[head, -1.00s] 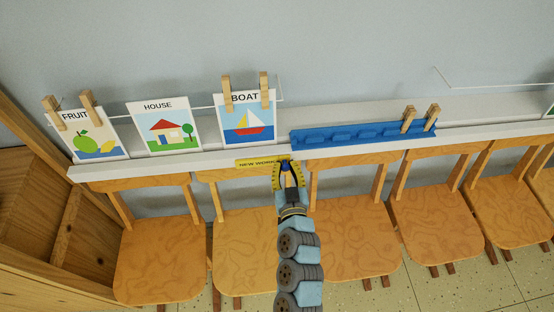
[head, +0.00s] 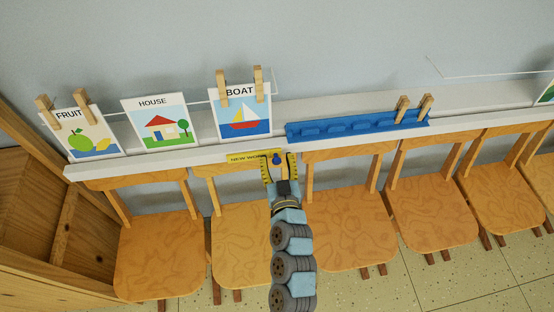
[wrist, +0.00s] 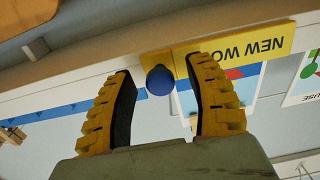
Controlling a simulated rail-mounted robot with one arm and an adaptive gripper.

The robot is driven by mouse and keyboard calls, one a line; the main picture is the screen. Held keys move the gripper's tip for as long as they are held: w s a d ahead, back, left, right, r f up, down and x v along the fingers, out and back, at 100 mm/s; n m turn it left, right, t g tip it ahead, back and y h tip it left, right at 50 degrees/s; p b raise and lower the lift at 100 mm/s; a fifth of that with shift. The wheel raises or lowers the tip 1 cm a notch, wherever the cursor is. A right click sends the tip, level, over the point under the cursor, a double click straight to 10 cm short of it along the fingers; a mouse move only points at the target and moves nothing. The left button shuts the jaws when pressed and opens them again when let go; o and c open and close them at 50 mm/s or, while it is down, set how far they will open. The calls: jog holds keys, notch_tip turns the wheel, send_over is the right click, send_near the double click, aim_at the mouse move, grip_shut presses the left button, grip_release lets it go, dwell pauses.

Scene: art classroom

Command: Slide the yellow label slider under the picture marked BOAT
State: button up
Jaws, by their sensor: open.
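The yellow label slider (head: 241,158), lettered NEW WORK, sits on the front edge of the white ledge. It is below the BOAT picture (head: 240,121), with its right end reaching a little past the picture's right edge. Its round blue knob (head: 277,160) is at the right end. My gripper (head: 278,156) is open, with one finger on each side of the knob. In the wrist view the knob (wrist: 160,80) shows between the spread fingers, with gaps on both sides. Part of the slider's lettering (wrist: 265,50) is hidden behind a finger.
The HOUSE picture (head: 160,121) and FRUIT picture (head: 86,134) stand to the left on the ledge (head: 190,155). A blue rack (head: 350,127) with two wooden clothespins lies to the right. Several wooden chairs (head: 345,225) line the front below. A wooden shelf (head: 30,215) stands at left.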

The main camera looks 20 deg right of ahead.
jog(key=shift+s, duration=0.1)
jog(key=s+a, duration=0.1)
jog(key=s, duration=1)
jog(key=shift+s+a, duration=0.15)
jog(key=shift+s, duration=0.25)
dwell(0.3)
